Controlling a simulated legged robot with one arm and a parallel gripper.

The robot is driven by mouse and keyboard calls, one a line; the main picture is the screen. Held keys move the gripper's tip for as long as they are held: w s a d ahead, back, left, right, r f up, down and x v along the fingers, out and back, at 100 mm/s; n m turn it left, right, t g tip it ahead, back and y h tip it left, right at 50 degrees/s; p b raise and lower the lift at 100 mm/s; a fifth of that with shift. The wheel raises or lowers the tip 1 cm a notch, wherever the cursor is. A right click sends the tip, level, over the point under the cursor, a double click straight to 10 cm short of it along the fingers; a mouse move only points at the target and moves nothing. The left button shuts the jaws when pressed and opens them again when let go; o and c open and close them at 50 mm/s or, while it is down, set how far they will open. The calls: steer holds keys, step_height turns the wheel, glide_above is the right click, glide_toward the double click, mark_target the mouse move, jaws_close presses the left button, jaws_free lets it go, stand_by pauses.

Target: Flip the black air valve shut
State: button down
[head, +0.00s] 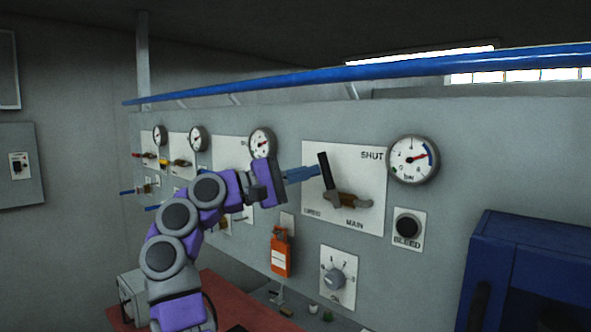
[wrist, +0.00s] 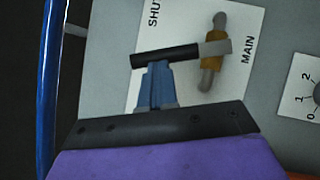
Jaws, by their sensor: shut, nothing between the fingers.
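The black air valve handle (head: 325,170) stands nearly upright on the white MAIN panel (head: 367,180), its top tilted slightly left. Its lower end joins a brass and grey valve body (head: 349,199). The word SHUT is at the panel's upper right. My gripper (head: 317,172) reaches in from the left, its blue fingers closed together with tips at the handle's left side. In the wrist view, the fingertips (wrist: 155,64) meet the edge of the black handle (wrist: 165,55); whether they press on it I cannot tell. The brass body (wrist: 214,47) is clear of the fingers.
A pressure gauge (head: 413,160) is right of the panel, with a black BLEED knob (head: 408,226) below. A blue pipe (head: 350,72) runs above. A blue cabinet (head: 530,270) stands at right.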

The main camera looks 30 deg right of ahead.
steer(key=shift+s+d+r+p, duration=0.2)
steer(key=shift+s+r+p, duration=0.15)
steer(key=shift+s, duration=0.15)
steer(key=shift+s+d+r+p, duration=0.2)
steer(key=shift+s+r+p, duration=0.15)
steer(key=shift+s, duration=0.1)
steer(key=shift+a, duration=0.1)
